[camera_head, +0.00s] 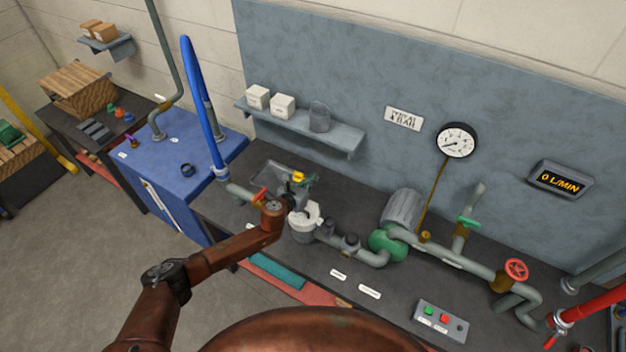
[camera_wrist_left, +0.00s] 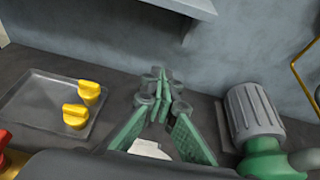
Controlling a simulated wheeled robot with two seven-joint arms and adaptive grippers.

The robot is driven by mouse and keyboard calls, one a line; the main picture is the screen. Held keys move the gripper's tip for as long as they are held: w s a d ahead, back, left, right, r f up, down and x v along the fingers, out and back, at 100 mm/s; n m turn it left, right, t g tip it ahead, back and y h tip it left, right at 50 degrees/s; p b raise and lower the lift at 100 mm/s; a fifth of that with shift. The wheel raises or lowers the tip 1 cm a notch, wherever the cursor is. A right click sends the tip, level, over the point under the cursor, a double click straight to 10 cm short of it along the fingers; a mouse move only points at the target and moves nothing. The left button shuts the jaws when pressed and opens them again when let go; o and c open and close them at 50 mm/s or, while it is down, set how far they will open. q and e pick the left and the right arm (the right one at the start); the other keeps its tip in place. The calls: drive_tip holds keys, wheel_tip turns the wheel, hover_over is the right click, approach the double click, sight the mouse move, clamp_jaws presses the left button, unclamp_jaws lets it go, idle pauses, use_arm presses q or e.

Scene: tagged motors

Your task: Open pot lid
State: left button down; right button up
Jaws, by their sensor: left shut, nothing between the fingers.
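The pot (camera_head: 304,224) is a pale, round housing in the pipe line on the dark bench, left of the green pump. Part of its white top (camera_wrist_left: 148,149) shows low in the left wrist view, behind my fingers. Whether its lid is seated or loose I cannot tell. My left gripper (camera_head: 296,190) is above and just behind the pot in the head view. Its green fingers (camera_wrist_left: 160,100) are together at the tips and empty in the left wrist view. My right gripper is not in view.
A tray (camera_wrist_left: 28,112) with two yellow knobs (camera_wrist_left: 75,115) lies left of my fingers. A grey motor (camera_head: 401,208) and green pump (camera_head: 386,244) stand to the right. A wall shelf (camera_head: 300,125) hangs behind. A blue hose (camera_head: 202,105) rises at left.

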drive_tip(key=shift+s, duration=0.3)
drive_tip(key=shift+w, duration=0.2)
use_arm(q)
drive_tip(key=v, duration=1.2)
